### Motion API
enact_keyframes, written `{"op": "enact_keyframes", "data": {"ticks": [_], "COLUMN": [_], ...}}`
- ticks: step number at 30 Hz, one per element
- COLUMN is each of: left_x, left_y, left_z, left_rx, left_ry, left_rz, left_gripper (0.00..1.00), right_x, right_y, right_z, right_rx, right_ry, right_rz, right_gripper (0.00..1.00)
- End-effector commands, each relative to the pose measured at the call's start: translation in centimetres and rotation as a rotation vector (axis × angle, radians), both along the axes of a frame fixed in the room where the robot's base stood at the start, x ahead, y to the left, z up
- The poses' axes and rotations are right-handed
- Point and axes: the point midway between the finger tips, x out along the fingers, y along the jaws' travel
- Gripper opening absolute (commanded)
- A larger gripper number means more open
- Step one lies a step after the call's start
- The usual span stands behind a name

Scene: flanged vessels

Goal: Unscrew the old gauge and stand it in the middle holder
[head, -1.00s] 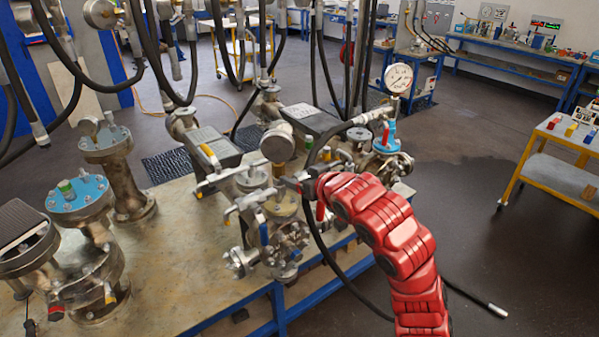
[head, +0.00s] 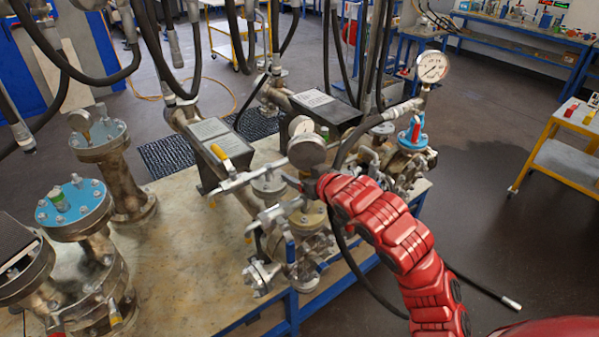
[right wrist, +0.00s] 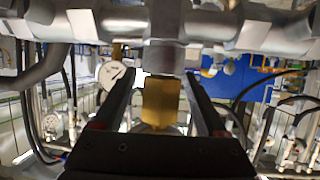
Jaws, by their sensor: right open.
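A round grey-brown gauge (head: 306,152) stands on the pipework of the middle vessel in the head view; I cannot tell whether it is the old one. My right gripper (head: 308,186) is just below it, its fingers mostly hidden by the arm and pipework. In the right wrist view, the right gripper (right wrist: 160,103) is open, its two dark fingers on either side of a brass-coloured fitting (right wrist: 160,101) below a silver pipe. I cannot tell whether they touch it. I cannot make out the middle holder. My left gripper is not in view.
A white-faced gauge (head: 432,66) stands above a blue-flanged vessel (head: 412,138) at the right. Blue-topped flanged vessels (head: 72,203) stand at the left. Black hoses hang above the bench (head: 185,265). A yellow cart (head: 560,150) stands at the far right.

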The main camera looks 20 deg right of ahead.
Motion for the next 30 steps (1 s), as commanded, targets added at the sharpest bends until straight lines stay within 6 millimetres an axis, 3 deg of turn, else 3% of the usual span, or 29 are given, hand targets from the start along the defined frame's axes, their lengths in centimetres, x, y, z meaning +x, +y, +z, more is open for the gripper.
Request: {"op": "enact_keyframes", "data": {"ticks": [4, 15, 17, 25, 30], "left_x": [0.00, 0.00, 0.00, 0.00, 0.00], "left_y": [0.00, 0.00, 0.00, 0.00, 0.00], "left_z": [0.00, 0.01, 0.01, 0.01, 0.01], "left_rx": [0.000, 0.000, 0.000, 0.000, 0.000], "left_ry": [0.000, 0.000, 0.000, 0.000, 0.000], "left_rz": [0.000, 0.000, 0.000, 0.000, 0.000], "left_gripper": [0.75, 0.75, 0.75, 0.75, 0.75], "right_x": [0.01, 0.01, 0.01, 0.02, -0.11], "right_y": [0.01, 0.01, 0.01, -0.03, 0.30], "right_z": [0.02, 0.03, 0.03, 0.06, 0.18], "right_rx": [0.000, 0.000, 0.000, 0.003, 0.012], "right_ry": [0.000, 0.000, 0.000, 0.002, 0.000], "right_rz": [0.000, 0.000, 0.000, 0.024, 0.224], "right_gripper": [0.75, 0.08, 0.00, 0.00, 0.00]}}
